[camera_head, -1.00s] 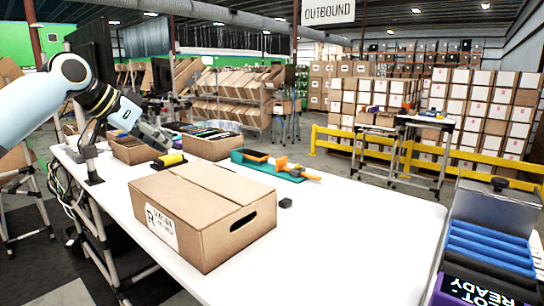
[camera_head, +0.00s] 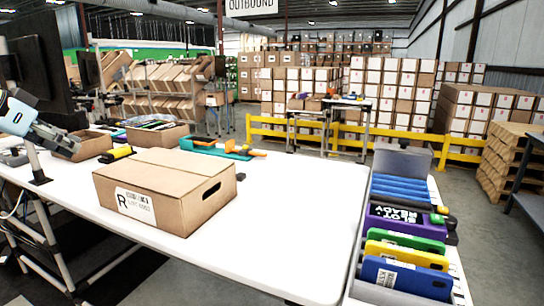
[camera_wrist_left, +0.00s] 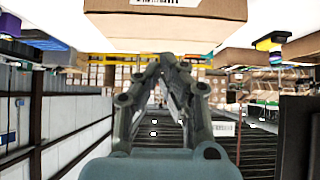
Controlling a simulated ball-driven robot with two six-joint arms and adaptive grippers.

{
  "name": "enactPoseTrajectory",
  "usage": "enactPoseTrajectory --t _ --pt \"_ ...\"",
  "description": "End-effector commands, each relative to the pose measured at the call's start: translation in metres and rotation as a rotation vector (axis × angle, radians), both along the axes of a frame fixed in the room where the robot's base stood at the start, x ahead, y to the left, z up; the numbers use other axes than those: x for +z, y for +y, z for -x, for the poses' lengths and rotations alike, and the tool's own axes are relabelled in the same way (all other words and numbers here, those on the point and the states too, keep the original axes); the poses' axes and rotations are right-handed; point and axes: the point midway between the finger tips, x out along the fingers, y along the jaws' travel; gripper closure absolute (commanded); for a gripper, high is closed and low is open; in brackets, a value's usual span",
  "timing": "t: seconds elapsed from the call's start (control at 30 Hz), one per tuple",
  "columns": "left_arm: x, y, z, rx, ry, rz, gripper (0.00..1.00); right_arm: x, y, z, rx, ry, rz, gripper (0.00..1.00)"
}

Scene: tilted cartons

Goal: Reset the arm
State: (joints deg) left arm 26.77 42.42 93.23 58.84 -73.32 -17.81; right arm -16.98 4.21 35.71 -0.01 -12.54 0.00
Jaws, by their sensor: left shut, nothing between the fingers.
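My left arm comes in at the left edge of the head view, with its gripper (camera_head: 68,146) over the far left part of the white table. In the left wrist view the fingers of my left gripper (camera_wrist_left: 167,60) come together, shut with nothing between them. A closed brown carton (camera_head: 165,190) with a white label stands on the table, to the right of and nearer than my left gripper, apart from it. My right gripper is in neither view.
Open boxes (camera_head: 155,137) stand at the table's far left, near a yellow-and-black tool (camera_head: 117,153). A teal tray (camera_head: 215,147) with orange tools lies behind the carton. A rack (camera_head: 408,240) of coloured cases is at the right. The white table (camera_head: 290,215) is bare right of the carton.

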Motion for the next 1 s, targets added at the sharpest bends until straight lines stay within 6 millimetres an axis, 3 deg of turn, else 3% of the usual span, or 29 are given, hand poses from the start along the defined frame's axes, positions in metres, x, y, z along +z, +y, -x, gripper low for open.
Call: enactPoseTrajectory --t 0.37,0.57,0.67,0.77,0.87,1.0 --pt "-0.072 -0.02 0.022 -0.011 0.11 0.05 1.0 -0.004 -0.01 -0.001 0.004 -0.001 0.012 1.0" --pt "-0.139 -0.03 0.042 0.012 0.212 0.088 1.0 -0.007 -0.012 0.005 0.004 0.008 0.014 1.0" --pt "-0.183 -0.033 0.057 0.04 0.273 0.104 1.0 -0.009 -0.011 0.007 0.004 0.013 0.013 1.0" --pt "-0.242 -0.036 0.08 0.087 0.349 0.12 1.0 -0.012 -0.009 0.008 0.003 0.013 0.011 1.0" --pt "-0.314 -0.04 0.116 0.155 0.437 0.126 1.0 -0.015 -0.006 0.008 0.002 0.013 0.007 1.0" --pt "-0.413 -0.047 0.183 0.256 0.557 0.107 1.0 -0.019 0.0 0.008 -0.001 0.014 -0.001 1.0"
